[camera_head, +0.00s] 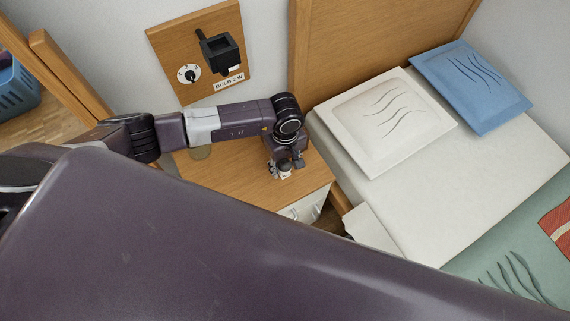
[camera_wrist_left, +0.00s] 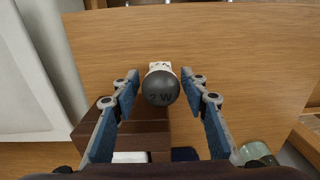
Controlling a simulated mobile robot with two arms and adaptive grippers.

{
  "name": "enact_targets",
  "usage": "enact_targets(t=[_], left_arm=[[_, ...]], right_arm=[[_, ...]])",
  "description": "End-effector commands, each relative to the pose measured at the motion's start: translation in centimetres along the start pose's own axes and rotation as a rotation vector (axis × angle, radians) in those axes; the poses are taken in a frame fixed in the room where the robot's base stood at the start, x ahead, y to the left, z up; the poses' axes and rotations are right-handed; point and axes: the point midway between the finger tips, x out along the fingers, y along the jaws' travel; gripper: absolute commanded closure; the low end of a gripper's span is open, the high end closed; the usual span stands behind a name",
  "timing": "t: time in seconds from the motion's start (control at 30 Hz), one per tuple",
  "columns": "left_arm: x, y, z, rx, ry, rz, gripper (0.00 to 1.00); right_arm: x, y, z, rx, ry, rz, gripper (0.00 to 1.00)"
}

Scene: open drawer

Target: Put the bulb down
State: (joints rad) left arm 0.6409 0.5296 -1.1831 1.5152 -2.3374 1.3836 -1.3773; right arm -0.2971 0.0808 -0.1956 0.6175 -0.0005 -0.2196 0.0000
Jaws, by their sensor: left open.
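The bulb (camera_wrist_left: 161,89) has a dark grey round end with a printed "W" and a whitish base. In the left wrist view it lies between the two blue-padded fingers of my left gripper (camera_wrist_left: 161,84). The fingers are open, with a gap on each side of it. In the head view my left gripper (camera_head: 286,168) is low over the wooden bedside cabinet (camera_head: 235,184), near its front edge. The bulb shows there only as a small pale patch. I cannot tell exactly how it rests on the top. My right gripper is not in view.
A glass (camera_wrist_left: 256,152) stands on the cabinet. A dark brown block (camera_wrist_left: 120,133) is beside the left finger in the wrist view. A bed with a white pillow (camera_head: 385,118) is to the right. A wall panel (camera_head: 213,75) holds a dial and a black fixture labelled "BULB 2 W".

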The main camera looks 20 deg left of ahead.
Motion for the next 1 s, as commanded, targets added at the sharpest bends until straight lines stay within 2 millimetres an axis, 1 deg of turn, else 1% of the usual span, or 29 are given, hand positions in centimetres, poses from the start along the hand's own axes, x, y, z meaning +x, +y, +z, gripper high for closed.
enact_targets(t=[0.03,0.2,0.33,0.5,0.67,1.0], left_arm=[[-2.0,0.1,-0.1,0.001,0.002,0.003,0.59],[-6.0,0.1,-0.1,0.002,0.002,0.002,0.59],[-8.7,0.1,-0.1,0.001,0.003,0.003,0.59],[-11.0,0.1,-0.1,0.001,0.002,0.002,0.59],[-11.8,0.0,0.0,0.001,0.001,0.001,0.59],[-11.8,0.0,0.0,0.000,0.001,0.001,0.59]], right_arm=[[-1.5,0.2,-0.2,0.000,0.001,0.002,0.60],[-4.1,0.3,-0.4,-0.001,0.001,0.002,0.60],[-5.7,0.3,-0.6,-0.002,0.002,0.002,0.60],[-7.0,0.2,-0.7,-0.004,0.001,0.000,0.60],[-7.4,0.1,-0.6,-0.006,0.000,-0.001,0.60],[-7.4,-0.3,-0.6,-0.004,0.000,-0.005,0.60]])
